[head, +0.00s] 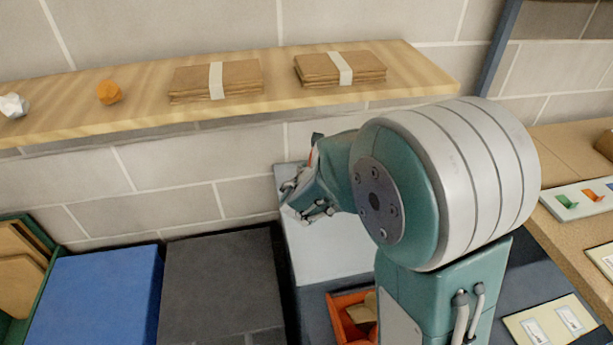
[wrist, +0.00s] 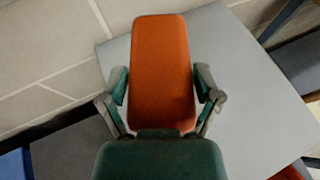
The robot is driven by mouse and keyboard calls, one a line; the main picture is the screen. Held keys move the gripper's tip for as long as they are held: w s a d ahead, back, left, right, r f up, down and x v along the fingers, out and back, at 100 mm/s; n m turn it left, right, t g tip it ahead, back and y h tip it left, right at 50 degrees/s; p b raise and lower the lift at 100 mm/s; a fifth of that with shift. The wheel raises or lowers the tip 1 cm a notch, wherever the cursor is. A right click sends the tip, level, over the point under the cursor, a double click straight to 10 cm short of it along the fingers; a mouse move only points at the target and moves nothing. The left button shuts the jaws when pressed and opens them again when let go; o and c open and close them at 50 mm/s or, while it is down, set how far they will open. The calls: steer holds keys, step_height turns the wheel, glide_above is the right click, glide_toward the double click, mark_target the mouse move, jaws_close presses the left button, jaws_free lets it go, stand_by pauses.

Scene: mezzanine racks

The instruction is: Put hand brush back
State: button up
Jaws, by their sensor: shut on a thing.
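The orange hand brush (wrist: 160,65) sits between the two fingers of my gripper (wrist: 162,90) in the wrist view, and the fingers are shut on its sides. Only its flat orange face shows; any bristles are hidden. In the head view my gripper (head: 308,195) is past the round joint of my arm, over a light grey surface (head: 325,250), and the brush is mostly hidden there. The grey surface also lies behind the brush in the wrist view (wrist: 245,85). I cannot tell whether the brush touches it.
A wooden shelf (head: 130,115) above holds two strapped cardboard stacks (head: 215,80) and two crumpled balls. Left of the grey surface are a dark block (head: 220,285), a blue block (head: 95,295) and a green crate (head: 32,232). An orange bin (head: 340,315) is below; a right shelf (head: 565,150) holds a tray.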

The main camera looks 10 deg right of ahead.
steer(key=w+f, duration=0.1)
steer(key=w, duration=0.2)
steer(key=w+a+f, duration=0.1)
steer(key=w, duration=0.1)
steer(key=shift+f, duration=0.35)
steer(key=w+f, duration=0.4)
steer(key=shift+d+f, duration=0.1)
steer(key=shift+f, duration=0.25)
steer(key=shift+w+f, duration=0.15)
steer(key=shift+f, duration=0.05)
step_height(320, 180, down, 3)
steer(key=shift+w+f, duration=0.15)
steer(key=shift+a, duration=0.2)
steer(key=o, duration=1)
steer(key=shift+d, duration=0.1)
steer(key=shift+o, duration=0.2)
